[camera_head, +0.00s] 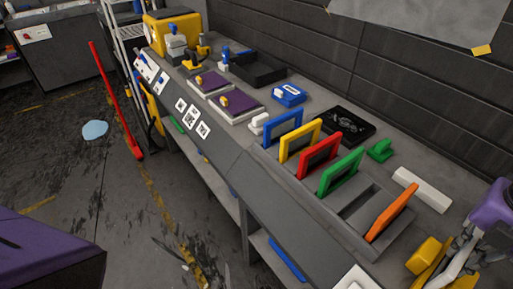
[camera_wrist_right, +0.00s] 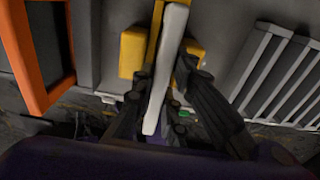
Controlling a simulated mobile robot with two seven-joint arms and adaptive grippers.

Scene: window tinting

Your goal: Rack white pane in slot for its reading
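The white pane (camera_wrist_right: 168,65) shows nearly edge-on in the right wrist view, as a long pale strip between the dark fingers of my right gripper (camera_wrist_right: 166,80). The fingers close in on it from both sides and look shut on it. In the head view my right gripper (camera_head: 470,243) is at the lower right, partly cut off, beside a yellow device (camera_head: 425,256). The grey slotted rack (camera_head: 330,212) holds upright blue, yellow, red and green frames and a tilted orange frame (camera_head: 390,212). A bare gap lies between green and orange. My left gripper is out of view.
A white block (camera_head: 421,189) and a green piece (camera_head: 380,150) lie behind the rack. A black tray (camera_head: 345,125), a blue box (camera_head: 289,95) and purple pads (camera_head: 236,103) stand farther along the bench. Printed cards (camera_head: 193,116) are on its front. A dark wall runs behind.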

